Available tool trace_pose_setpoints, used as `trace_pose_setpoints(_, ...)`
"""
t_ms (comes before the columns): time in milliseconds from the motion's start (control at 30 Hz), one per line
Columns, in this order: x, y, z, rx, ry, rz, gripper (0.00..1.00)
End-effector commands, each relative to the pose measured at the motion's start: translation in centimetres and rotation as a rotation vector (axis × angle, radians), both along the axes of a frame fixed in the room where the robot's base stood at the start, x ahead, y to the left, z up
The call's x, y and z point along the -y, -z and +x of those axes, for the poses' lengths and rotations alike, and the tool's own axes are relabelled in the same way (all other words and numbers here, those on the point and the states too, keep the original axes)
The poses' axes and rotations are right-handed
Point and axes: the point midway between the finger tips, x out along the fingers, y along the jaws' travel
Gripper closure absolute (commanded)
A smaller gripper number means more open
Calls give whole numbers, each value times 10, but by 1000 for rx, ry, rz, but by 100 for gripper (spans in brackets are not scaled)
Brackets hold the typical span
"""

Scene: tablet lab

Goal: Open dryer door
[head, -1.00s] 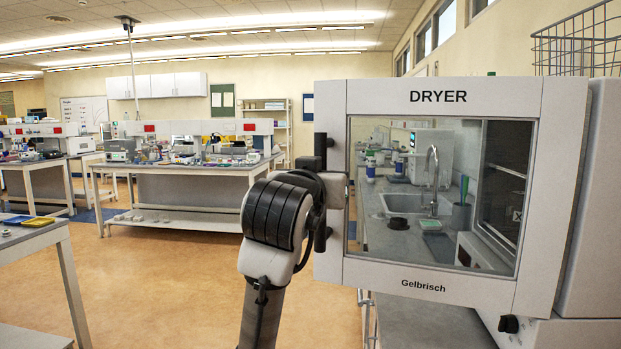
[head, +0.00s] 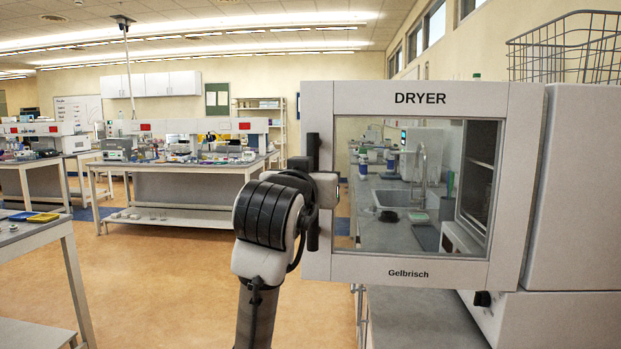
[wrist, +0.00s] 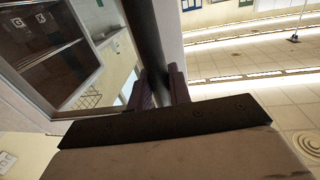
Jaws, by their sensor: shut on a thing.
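The white dryer door (head: 420,271) stands swung out from the dryer body (head: 575,190) at the right of the head view. Its glass window (head: 400,225) shows a sink, a tap and a bench behind. A dark vertical handle bar (head: 312,150) runs along the door's left edge. My gripper (head: 316,190) is at this handle, partly hidden by my own wrist. In the wrist view, the dark fingers of my gripper (wrist: 160,88) are closed around the handle (wrist: 145,35), beside the door's frame (wrist: 170,30). The exact contact is hard to see.
A wire basket (head: 565,45) sits on top of the dryer. A grey counter (head: 410,320) lies below the door. Open floor (head: 160,265) is at the left, with a workbench (head: 180,172) behind and a table edge (head: 35,240) at far left.

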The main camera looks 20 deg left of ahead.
Motion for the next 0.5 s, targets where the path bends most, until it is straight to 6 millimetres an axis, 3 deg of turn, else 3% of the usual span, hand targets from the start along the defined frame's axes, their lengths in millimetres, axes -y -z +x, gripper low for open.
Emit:
trace_pose_setpoints(400,1,-1,0,2,2,-1,100)
trace_pose_setpoints(433,1,-1,0,2,2,-1,77)
trace_pose_setpoints(500,1,0,0,2,2,0,68)
